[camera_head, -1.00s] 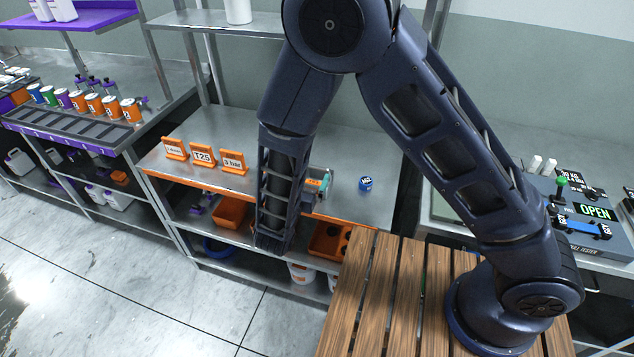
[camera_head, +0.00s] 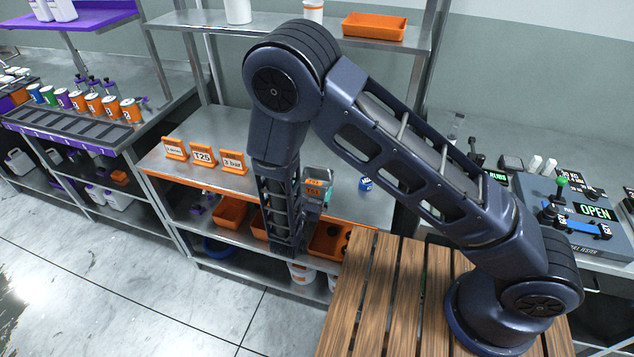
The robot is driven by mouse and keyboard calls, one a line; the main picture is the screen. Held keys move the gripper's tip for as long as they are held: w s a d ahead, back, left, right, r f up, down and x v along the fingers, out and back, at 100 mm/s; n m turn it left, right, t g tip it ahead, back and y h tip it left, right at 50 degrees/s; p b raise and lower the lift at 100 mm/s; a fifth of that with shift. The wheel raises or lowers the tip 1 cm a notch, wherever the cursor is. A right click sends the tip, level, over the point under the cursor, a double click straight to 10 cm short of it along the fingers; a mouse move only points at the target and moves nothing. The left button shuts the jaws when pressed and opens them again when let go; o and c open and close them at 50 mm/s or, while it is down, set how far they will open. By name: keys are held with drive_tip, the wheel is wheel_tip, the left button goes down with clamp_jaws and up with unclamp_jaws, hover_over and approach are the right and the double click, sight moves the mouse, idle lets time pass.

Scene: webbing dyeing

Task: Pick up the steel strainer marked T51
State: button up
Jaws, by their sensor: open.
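My gripper (camera_head: 326,198) shows only in part, as a grey and teal shape just right of my dark forearm, over the right part of the steel table. Its fingertips are not clear. Small orange labels (camera_head: 313,191) show at the same place. The lower one seems to read T51, but it is too small to be sure. I cannot make out the steel strainer's body, which may be hidden behind my forearm and gripper. I see nothing held.
Orange signs, one reading T25 (camera_head: 203,155), stand on the left of the steel table (camera_head: 240,125). Orange bins (camera_head: 229,212) are on the shelf below. A wooden slatted top (camera_head: 372,300) is in front.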

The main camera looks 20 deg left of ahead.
sight(317, 178)
drive_tip(key=shift+w+d, duration=0.15)
drive_tip(key=shift+w, duration=2.6)
drive_tip(key=c, duration=0.8)
drive_tip(key=shift+o, duration=0.2)
drive_tip(key=shift+r, duration=0.15)
